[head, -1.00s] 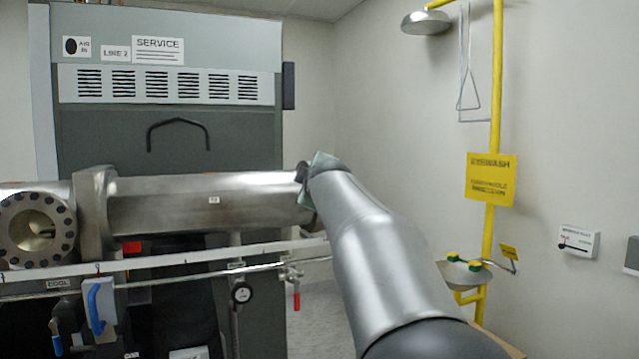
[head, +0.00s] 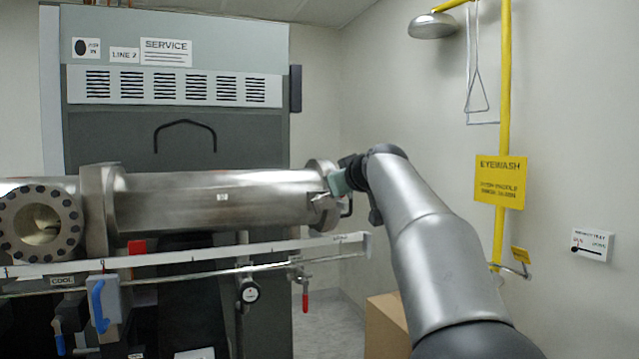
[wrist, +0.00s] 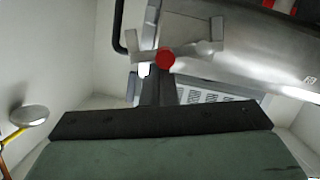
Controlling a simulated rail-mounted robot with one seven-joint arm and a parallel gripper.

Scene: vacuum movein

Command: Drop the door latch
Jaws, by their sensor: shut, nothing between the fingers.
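The steel chamber (head: 220,200) lies horizontally, with a flanged door end (head: 322,180) at its right. In the wrist view, the door latch is a metal bar with a red round knob (wrist: 165,59), set across the steel door end. My gripper (wrist: 158,88) is shut and empty, its dark fingers pointing at the knob from below in the picture. I cannot tell whether the fingertips touch the knob. In the head view, my gripper (head: 340,183) is beside the door end, and the arm partly hides it.
A black handle (wrist: 119,28) shows beside the latch. A long rail (head: 200,254) with a pipe and a red valve handle (head: 305,302) runs below the chamber. A cardboard box (head: 385,322) stands on the floor at right. The yellow eyewash post (head: 503,130) is further right.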

